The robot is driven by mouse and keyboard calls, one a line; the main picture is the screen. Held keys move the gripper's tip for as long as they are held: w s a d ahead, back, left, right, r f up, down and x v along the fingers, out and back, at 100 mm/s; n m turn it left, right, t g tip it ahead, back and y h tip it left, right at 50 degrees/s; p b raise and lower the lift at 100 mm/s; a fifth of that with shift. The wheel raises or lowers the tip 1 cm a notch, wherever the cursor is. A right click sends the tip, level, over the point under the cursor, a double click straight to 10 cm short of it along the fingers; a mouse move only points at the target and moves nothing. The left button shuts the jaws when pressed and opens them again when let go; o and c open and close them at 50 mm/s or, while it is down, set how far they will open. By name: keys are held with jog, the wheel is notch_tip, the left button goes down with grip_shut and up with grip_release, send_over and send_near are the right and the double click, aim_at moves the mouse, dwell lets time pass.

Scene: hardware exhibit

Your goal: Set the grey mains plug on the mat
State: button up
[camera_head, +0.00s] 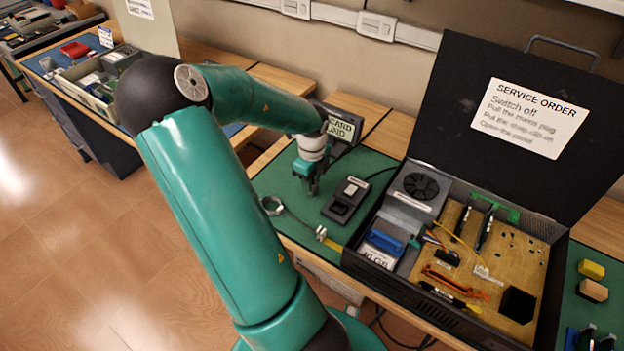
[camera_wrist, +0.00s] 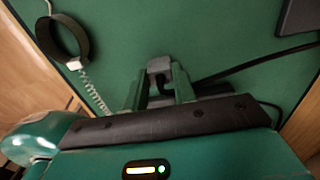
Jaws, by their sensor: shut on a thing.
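My gripper (camera_head: 312,186) is over the green mat (camera_head: 375,165), left of the dark switch box. In the wrist view my gripper (camera_wrist: 158,85) is shut on the grey mains plug (camera_wrist: 159,65), whose top shows between the two fingers. A black cable runs from near the plug to the right. The green mat (camera_wrist: 190,25) fills the area beyond and below it. The plug looks low over the mat, but I cannot tell whether it touches. In the head view the plug is hidden or too small to make out.
The dark switch box (camera_head: 346,199) stands right of my gripper. A wrist strap (camera_head: 272,205) with a coiled cord lies to the left, near the mat's edge. The open black service case (camera_head: 455,270) stands further right. A card stand (camera_head: 342,128) is behind.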

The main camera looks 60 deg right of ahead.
jog(key=shift+f, duration=0.15)
jog(key=o, duration=0.8)
jog(key=shift+c, duration=0.2)
notch_tip(320, 180, up, 12)
